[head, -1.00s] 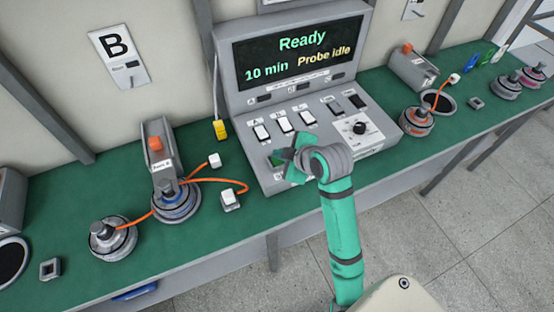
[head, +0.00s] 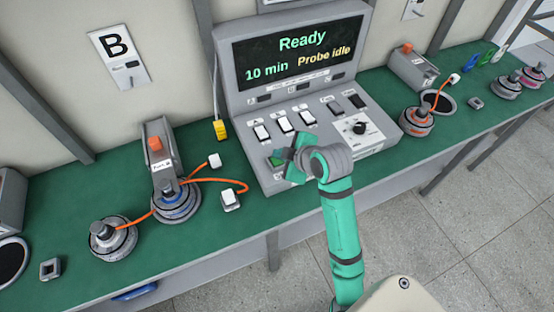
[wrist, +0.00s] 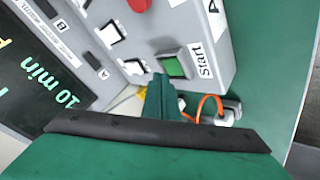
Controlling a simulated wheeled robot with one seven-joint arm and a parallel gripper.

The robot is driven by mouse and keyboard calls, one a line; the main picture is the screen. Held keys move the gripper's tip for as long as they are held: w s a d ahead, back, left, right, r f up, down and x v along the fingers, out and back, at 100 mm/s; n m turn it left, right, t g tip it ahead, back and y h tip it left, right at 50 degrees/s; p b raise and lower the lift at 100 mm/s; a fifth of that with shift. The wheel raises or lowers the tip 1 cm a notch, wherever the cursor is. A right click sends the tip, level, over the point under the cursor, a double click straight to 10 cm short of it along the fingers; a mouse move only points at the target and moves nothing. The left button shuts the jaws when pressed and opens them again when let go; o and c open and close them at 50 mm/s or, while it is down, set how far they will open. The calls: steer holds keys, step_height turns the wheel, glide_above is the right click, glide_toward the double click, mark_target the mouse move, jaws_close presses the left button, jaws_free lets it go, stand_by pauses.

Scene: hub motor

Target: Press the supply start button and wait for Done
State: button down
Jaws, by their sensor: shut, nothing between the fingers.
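The grey supply unit (head: 240,105) stands on the green bench; its screen (head: 299,52) reads "Ready", "10 min" and "Probe idle". The green start button (head: 276,160) is at the lower left of its sloped panel, partly hidden by my gripper in the head view. In the wrist view the green button (wrist: 174,66) shows beside the "Start" label (wrist: 201,58). My gripper (head: 290,158) is shut and empty, its tip (wrist: 160,86) close to the button. I cannot tell whether it touches.
White rocker switches (head: 262,132), a black knob (head: 360,128) and dark switches (head: 356,101) share the panel. Hub motors with orange cables stand left (head: 176,203) and right (head: 416,122) on the bench (head: 80,180). A white connector (head: 230,200) lies left of the unit.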

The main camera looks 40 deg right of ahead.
mark_target(279, 163)
steer(key=shift+f, duration=0.1)
stand_by(0.5)
steer(key=shift+f, duration=0.35)
steer(key=shift+f, duration=0.45)
stand_by(0.9)
steer(key=shift+r, duration=0.9)
steer(key=shift+r, duration=2.5)
